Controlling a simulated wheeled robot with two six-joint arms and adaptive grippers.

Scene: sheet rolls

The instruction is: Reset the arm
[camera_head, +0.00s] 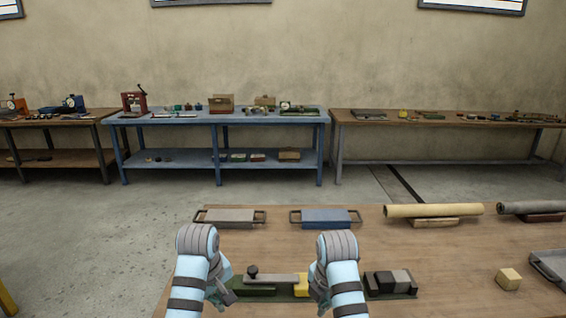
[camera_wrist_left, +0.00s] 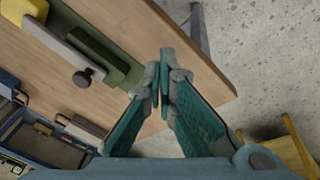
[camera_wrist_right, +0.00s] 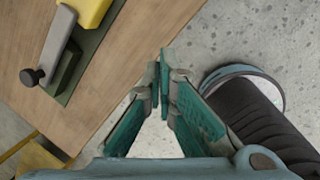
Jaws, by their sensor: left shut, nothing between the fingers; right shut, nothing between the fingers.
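My left gripper (camera_wrist_left: 162,75) is shut and empty, above the near left part of the wooden table (camera_head: 400,255). In the head view its arm comes in at the bottom, with the gripper (camera_head: 223,295) partly hidden behind the wrist. My right gripper (camera_wrist_right: 163,72) is also shut and empty, over the table's near edge and floor in its wrist view. In the head view it is mostly hidden behind its arm. Between the two arms lies a green base with a grey lever bar (camera_head: 272,279), a black knob (camera_head: 252,271) and a yellow block (camera_head: 301,285).
A grey tray (camera_head: 230,216) and a blue tray (camera_head: 326,217) with handles lie at the table's back. A yellow roll (camera_head: 434,210) and a grey roll (camera_head: 530,207) rest on supports at right. A small yellow block (camera_head: 509,278) sits near a metal tray (camera_head: 550,265).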

